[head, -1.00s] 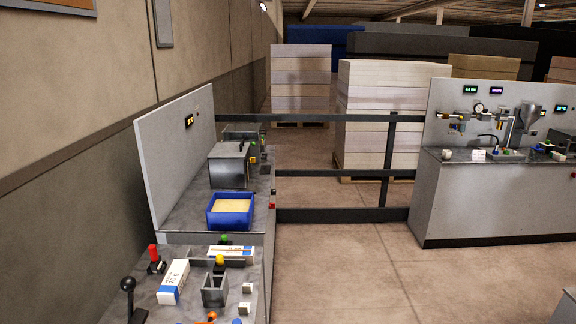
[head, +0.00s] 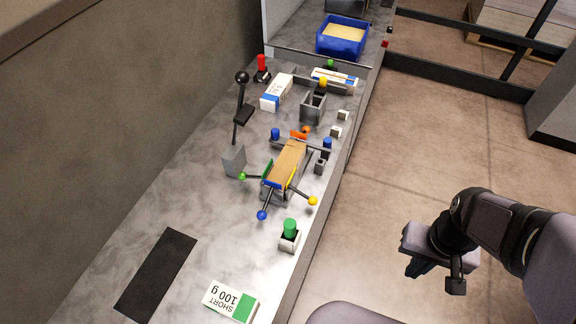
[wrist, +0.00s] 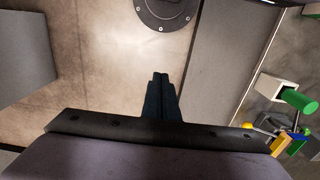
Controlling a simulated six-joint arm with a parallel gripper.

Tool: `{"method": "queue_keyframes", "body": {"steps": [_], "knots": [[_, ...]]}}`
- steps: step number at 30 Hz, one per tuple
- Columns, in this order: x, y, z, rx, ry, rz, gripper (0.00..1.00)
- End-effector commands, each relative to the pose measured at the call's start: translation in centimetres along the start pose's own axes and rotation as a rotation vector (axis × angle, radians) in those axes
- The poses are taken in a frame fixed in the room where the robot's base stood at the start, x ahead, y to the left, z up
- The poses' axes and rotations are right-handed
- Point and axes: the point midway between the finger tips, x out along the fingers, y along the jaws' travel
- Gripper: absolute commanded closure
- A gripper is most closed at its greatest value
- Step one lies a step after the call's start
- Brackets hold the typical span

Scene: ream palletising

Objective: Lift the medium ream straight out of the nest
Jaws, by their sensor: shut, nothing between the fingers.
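A tan-topped block (head: 289,158), apparently a ream, lies in a grey nest (head: 270,192) with green, blue and yellow ball-ended levers around it on the bench. No size label on it is legible. Part of this fixture, with yellow and blue pieces, shows at the right edge in the wrist view (wrist: 281,145). My gripper (head: 417,268) is over the floor to the right of the bench, well apart from the nest. In the wrist view its dark fingers (wrist: 160,80) are together and empty.
A white-and-green "SHORT 100 g" pack (head: 230,301), a dark mat (head: 156,275) and a green button (head: 290,228) are on the near bench. A white-and-blue pack (head: 277,92), a black-knobbed lever (head: 242,78) and a blue tray (head: 343,36) are farther back.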

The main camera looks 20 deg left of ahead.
Motion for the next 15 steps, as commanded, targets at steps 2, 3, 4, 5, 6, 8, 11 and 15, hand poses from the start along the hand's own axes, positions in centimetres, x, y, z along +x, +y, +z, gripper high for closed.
{"method": "queue_keyframes", "body": {"steps": [2, 3, 4, 5, 6, 8, 11, 15], "knots": [[0.0, 0.0, -0.01, 0.0, 0.0, 0.0, 1.0], [0.0, 0.0, -0.01, 0.0, 0.0, 0.0, 1.0], [0.0, 0.0, -0.01, 0.0, 0.0, 0.0, 1.0], [0.0, 0.0, -0.01, 0.0, 0.0, 0.0, 1.0], [0.0, 0.0, -0.01, 0.0, 0.0, 0.0, 1.0], [0.0, 0.0, -0.01, 0.0, 0.0, 0.0, 1.0], [0.0, 0.0, -0.01, 0.0, 0.0, 0.0, 1.0], [-0.06, -0.12, -0.34, -0.002, 0.001, 0.002, 0.69]]}}
